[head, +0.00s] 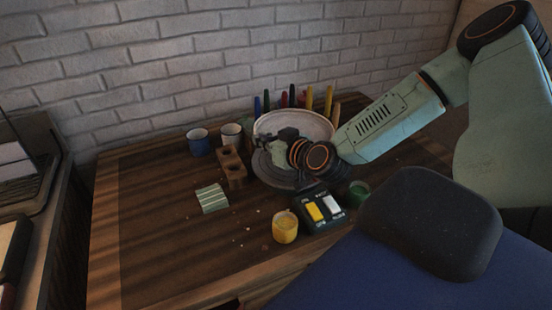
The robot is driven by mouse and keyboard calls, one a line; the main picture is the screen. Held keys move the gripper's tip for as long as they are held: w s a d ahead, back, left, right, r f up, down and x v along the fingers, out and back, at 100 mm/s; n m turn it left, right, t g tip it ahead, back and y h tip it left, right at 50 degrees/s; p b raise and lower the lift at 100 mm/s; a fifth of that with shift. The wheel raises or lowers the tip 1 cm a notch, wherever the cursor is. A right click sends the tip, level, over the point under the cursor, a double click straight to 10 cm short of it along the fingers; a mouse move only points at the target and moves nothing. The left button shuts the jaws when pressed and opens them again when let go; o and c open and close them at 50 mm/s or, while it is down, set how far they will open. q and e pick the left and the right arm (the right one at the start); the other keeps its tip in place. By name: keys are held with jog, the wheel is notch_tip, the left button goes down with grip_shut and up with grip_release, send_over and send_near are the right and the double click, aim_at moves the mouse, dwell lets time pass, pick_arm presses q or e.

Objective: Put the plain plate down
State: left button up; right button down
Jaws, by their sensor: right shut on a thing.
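A plain pale plate (312,124) shows at the back middle of the table, partly hidden behind my right gripper. It looks tilted, with its far rim raised. My right gripper (284,141) is shut on the plate, its fingers dark and partly hidden by its own wrist. A round dark grey turntable-like disc (276,178) lies right below and in front of the plate. I cannot tell whether the plate touches it. My left gripper is not in view.
Several colored pens (328,101) stand behind the plate. Left are a wooden block with holes (232,167), a blue cup (199,142), a pale cup (231,134) and a striped cloth (212,198). In front are a yellow jar (285,227), a switch box (322,211) and a green jar (358,193).

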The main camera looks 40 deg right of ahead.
aim_at(264, 176)
jog(key=f, duration=0.1)
jog(key=f+b, duration=0.2)
jog(key=shift+a+f, duration=0.3)
jog(key=shift+f, duration=0.05)
jog(key=shift+a+f+b, duration=0.2)
jog(key=shift+b, duration=0.25)
jog(key=shift+f, duration=0.15)
jog(key=shift+d+f+b, duration=0.3)
jog(key=shift+d+f, duration=0.15)
jog(key=shift+d, duration=0.05)
jog(key=f+b, duration=0.2)
jog(key=shift+a+f, duration=0.3)
jog(key=shift+a, duration=0.05)
jog(key=shift+a+f, duration=0.1)
jog(key=shift+f, duration=0.1)
jog(key=shift+d, duration=0.25)
jog(key=c, duration=1.9)
grip_release()
jog(key=shift+d+f, duration=0.1)
jog(key=shift+o, duration=1.4)
jog(key=shift+s, duration=0.1)
jog(key=shift+o, duration=0.7)
jog(key=shift+a, duration=0.3)
jog(key=shift+d, duration=0.1)
jog(key=shift+d, duration=0.1)
